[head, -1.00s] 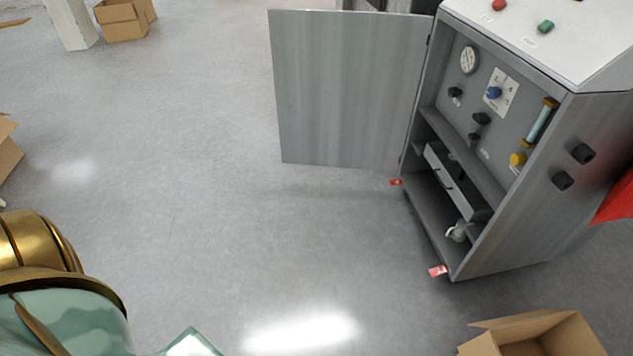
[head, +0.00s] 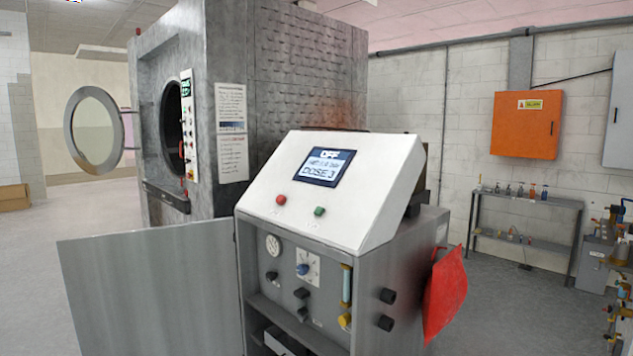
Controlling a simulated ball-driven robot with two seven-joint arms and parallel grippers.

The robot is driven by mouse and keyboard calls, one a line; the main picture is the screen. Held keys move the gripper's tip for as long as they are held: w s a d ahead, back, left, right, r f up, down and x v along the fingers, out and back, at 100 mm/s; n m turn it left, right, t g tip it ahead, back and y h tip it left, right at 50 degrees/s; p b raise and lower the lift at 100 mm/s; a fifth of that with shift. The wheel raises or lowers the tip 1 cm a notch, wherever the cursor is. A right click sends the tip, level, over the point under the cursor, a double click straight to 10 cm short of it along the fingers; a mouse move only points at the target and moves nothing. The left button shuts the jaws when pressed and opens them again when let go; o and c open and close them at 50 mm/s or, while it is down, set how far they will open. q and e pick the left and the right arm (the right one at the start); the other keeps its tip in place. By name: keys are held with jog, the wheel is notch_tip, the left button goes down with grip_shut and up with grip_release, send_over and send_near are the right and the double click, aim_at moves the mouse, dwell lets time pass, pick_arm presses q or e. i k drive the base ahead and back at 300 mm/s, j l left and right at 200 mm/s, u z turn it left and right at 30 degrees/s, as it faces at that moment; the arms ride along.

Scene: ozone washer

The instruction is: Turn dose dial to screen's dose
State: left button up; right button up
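The ozone cabinet (head: 345,280) stands at centre right in the head view. Its sloped white top carries a screen (head: 329,167) that reads "OFF" and "DOSE 3", with a middle line too small to read. The dose dial (head: 303,269) is a blue knob on a white plate inside the open cabinet front. The knob's exact setting is too small to read. A pressure gauge (head: 273,245) sits left of the dial. Neither of my grippers is in view.
The open cabinet door (head: 150,295) sticks out to the left. A red button (head: 281,199) and green button (head: 319,211) sit below the screen. A large washer (head: 230,100) with an open round door stands behind. A red cloth-like item (head: 444,295) hangs on the right side.

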aim_at(302, 269)
jog(key=i+j, duration=0.1)
jog(key=i, duration=0.35)
jog(key=i+z, duration=0.15)
jog(key=i, duration=0.25)
jog(key=i+j, duration=0.2)
jog(key=i, duration=0.25)
jog(key=z, duration=0.05)
